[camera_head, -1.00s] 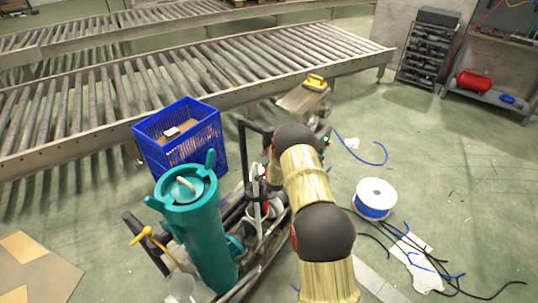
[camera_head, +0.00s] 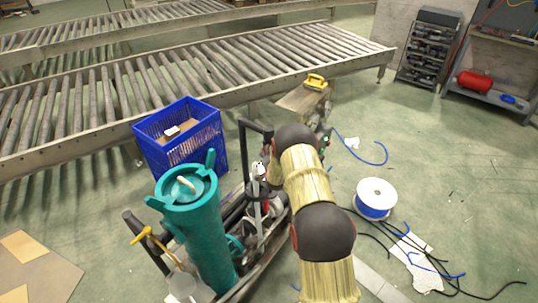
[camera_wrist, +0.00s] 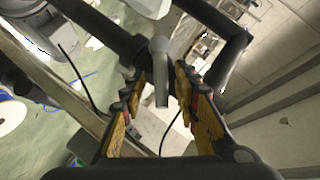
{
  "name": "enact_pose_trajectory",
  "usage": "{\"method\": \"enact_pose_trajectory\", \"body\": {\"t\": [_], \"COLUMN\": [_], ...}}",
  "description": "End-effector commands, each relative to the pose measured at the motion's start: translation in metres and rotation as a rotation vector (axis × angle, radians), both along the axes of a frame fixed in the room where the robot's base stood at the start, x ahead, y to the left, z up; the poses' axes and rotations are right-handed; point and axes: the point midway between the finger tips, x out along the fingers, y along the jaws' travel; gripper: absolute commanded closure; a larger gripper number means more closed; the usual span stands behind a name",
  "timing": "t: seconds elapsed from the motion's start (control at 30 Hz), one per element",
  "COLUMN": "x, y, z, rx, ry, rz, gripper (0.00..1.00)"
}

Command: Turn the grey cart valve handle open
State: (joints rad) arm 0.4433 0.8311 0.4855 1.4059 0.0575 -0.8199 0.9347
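The grey valve handle (camera_wrist: 161,72) shows in the wrist view as a short grey lever with a rounded top. It lies between the two yellow-padded fingers of my gripper (camera_wrist: 160,84). The fingers are open, and gaps show on both sides of the handle. The cart (camera_head: 262,262) stands low in the middle of the head view, with a teal cylinder (camera_head: 208,235) on it. In the head view my arm hides much of the cart's right side, and I cannot make out the handle clearly there.
A dark bar frame (camera_wrist: 232,58) stands close to the right finger in the wrist view. A blue crate (camera_head: 180,140) is behind the cart, before a roller conveyor (camera_head: 250,60). A cable spool (camera_head: 375,198) and loose cables lie on the floor at right.

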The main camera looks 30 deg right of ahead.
Motion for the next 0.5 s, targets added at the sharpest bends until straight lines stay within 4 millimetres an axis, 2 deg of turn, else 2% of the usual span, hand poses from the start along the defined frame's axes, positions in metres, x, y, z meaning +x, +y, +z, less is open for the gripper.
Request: {"method": "enact_pose_trajectory", "body": {"t": [0.17,0.27,0.5], "x": [-0.004,-0.013,-0.050], "y": [0.002,0.007,0.027], "z": [0.002,0.006,0.020], "rx": [0.000,0.001,0.001], "ry": [0.000,0.000,0.000], "rz": [0.000,0.001,0.001], "gripper": [0.69,0.69,0.69]}}
